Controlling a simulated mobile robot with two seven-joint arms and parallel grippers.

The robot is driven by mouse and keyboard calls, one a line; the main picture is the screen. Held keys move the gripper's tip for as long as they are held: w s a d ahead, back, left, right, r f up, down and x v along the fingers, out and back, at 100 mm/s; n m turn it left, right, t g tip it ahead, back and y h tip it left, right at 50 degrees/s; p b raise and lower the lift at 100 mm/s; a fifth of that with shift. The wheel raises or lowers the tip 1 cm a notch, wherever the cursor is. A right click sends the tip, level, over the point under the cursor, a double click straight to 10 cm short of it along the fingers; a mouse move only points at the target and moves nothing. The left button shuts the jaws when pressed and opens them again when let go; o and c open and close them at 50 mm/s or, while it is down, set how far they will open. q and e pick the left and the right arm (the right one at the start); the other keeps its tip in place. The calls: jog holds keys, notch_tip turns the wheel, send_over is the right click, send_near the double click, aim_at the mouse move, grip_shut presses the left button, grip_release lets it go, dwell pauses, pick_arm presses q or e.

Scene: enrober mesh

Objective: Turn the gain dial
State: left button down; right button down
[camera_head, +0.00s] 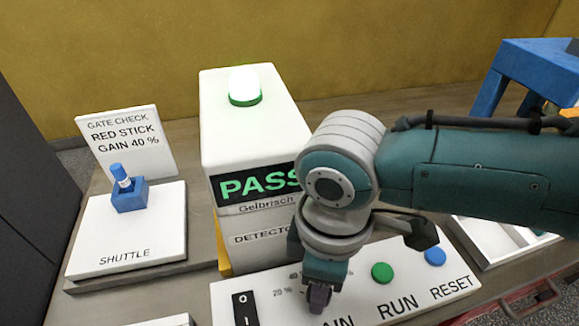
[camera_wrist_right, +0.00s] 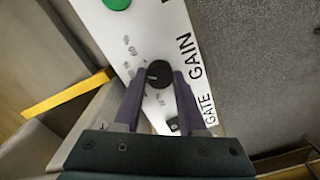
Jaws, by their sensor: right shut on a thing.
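The gain dial (camera_wrist_right: 158,73) is a small black round knob on the white control panel (camera_head: 350,303). My right gripper (camera_head: 319,297) reaches down over the panel and hides the dial in the head view. In the right wrist view its two purple-grey fingers (camera_wrist_right: 158,80) are shut on the dial, one on each side. Percent marks beside the dial are partly covered; "20 %" and part of a "40" mark show. I cannot tell exactly which mark the dial points at. My left gripper is in neither view.
The detector (camera_head: 240,115) shows "PASS" under a lit green lamp (camera_head: 244,85). A sign (camera_head: 126,140) reads "RED STICK GAIN 40 %". A blue stick (camera_head: 120,175) stands in the shuttle's holder. A black rocker switch (camera_head: 245,308), green RUN button (camera_head: 382,272) and blue RESET button (camera_head: 435,256) flank my gripper.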

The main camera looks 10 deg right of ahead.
jog(key=m+p, duration=0.1)
jog(key=m, duration=0.2)
jog(key=shift+r+p, duration=0.1)
jog(key=shift+p, duration=0.2)
jog(key=shift+m+p, duration=0.35)
jog(key=shift+m, duration=0.45)
jog(key=shift+c, duration=2.3)
grip_release()
notch_tip(320, 180, up, 10)
jog(key=p, duration=0.3)
